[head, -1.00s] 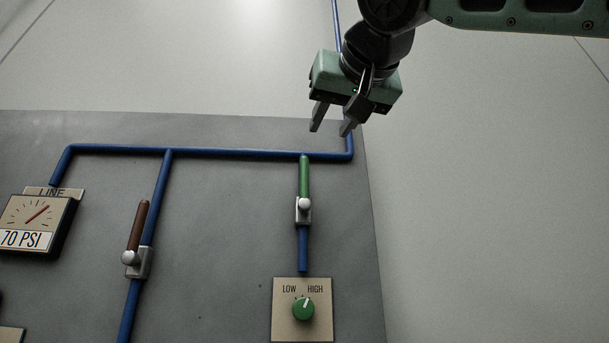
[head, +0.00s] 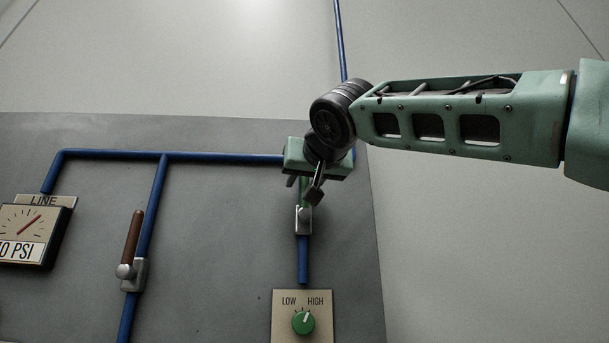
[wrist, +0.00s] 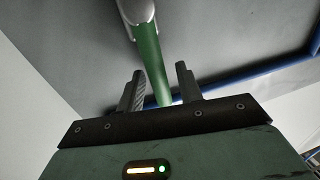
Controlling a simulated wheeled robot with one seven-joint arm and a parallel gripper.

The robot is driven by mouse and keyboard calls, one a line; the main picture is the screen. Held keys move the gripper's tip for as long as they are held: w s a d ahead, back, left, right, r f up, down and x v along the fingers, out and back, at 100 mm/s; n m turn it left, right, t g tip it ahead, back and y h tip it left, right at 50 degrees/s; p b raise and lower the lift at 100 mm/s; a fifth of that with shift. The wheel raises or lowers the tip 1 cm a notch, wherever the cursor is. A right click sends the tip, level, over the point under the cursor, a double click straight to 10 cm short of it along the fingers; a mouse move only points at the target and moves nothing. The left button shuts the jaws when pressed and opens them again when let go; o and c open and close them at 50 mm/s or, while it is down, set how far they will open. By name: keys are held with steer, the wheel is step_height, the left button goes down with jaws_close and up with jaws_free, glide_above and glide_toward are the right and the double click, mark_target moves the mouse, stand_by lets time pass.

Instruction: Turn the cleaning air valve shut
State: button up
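The green-handled valve (head: 304,220) sits on a short blue pipe above the LOW/HIGH knob. Its green handle points up along the pipe and is mostly hidden by my gripper in the head view. A brown-handled valve (head: 133,236) stands on the left branch, its handle pointing up nearly along that pipe. No label shows which one is cleaning air. My gripper (head: 303,190) is at the green handle. In the wrist view, the fingers (wrist: 159,88) are open, one on each side of the green handle (wrist: 150,62), with gaps visible.
A blue header pipe (head: 220,157) runs across the grey panel (head: 220,240). A LINE gauge (head: 32,234) is at left. A beige plate with a green knob (head: 303,322) is below the green-handled valve. Free space lies right of the panel.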

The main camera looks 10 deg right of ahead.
jaws_close()
